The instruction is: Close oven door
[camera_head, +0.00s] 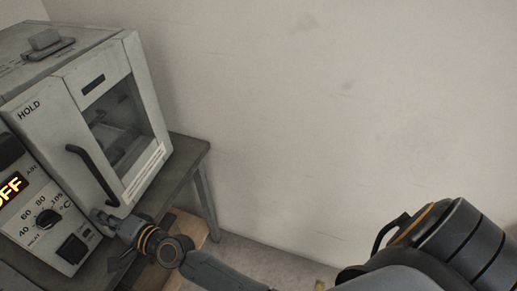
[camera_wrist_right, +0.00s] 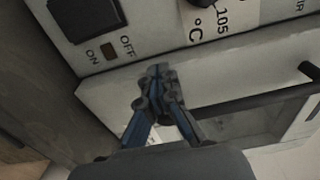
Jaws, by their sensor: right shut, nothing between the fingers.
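The oven (camera_head: 60,50) is a grey-white box standing on a dark table at the left in the head view. Its door (camera_head: 150,120) has a window, with a black bar handle (camera_head: 95,176) beside it; the handle also shows at the right in the right wrist view (camera_wrist_right: 255,102). The door looks close to the oven body, but I cannot tell whether it is fully shut. My right gripper (camera_head: 103,217) is shut and empty near the door's lower corner, beside the control panel. Its closed fingertips (camera_wrist_right: 158,72) overlap the door edge in the wrist view; contact is unclear.
The control panel (camera_head: 28,205) carries a lit OFF display, a temperature knob (camera_head: 47,217) and a black switch (camera_head: 73,248), close to my right gripper. The dark table (camera_head: 190,155) ends just right of the oven. A bare wall (camera_head: 300,110) is behind, with open floor below.

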